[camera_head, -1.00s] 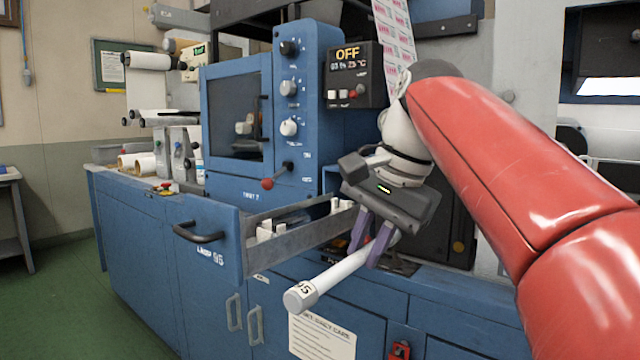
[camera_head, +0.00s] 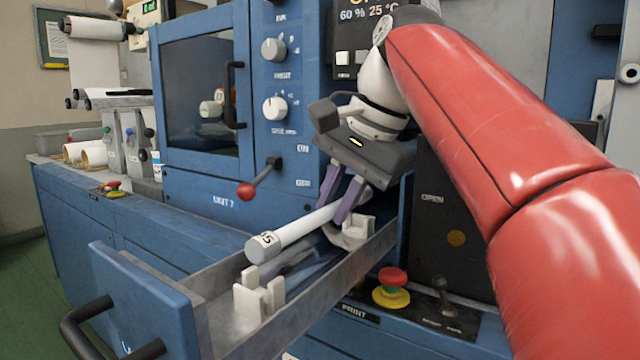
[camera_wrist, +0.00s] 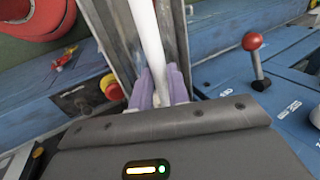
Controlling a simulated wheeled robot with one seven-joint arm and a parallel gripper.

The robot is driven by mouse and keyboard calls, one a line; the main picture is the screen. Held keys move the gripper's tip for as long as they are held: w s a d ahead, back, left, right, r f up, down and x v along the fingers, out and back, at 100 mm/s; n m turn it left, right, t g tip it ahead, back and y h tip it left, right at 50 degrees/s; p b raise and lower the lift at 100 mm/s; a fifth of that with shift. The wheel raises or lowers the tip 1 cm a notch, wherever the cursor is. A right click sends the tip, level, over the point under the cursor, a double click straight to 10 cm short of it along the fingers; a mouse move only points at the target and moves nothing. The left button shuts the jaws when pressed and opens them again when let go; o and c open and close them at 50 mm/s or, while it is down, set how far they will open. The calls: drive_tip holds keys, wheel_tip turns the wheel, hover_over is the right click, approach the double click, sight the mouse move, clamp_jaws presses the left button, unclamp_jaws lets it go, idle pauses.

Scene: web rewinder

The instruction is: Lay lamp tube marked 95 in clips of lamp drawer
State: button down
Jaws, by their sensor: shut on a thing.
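The white lamp tube (camera_head: 300,229) has a grey end cap marked 95. My gripper (camera_head: 340,200), with purple fingers, is shut on it and holds it above the open lamp drawer (camera_head: 170,264). In the wrist view the tube (camera_wrist: 149,45) runs between the fingers (camera_wrist: 158,88). The front white clip (camera_head: 258,297) stands in the drawer below and apart from the tube's marked end. The rear white clip (camera_head: 356,229) stands close to my fingertips; whether the tube touches it I cannot tell.
The drawer's handle (camera_head: 105,330) juts out at the front. A red-knobbed lever (camera_head: 250,189) sticks out of the blue cabinet behind the tube. A red button (camera_head: 392,279) and a small switch (camera_head: 441,292) stand right of the drawer.

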drive_tip(key=shift+w+a+f, duration=0.1)
drive_tip(key=shift+w+a, duration=0.05)
drive_tip(key=shift+w, duration=0.5)
drive_tip(key=shift+f+b, duration=2.2)
drive_tip(key=c, duration=1.3)
unclamp_jaws()
drive_tip(key=shift+o, duration=0.2)
drive_tip(key=p+v, duration=0.3)
drive_tip(key=v, duration=0.5)
drive_tip(key=shift+s+f, duration=0.15)
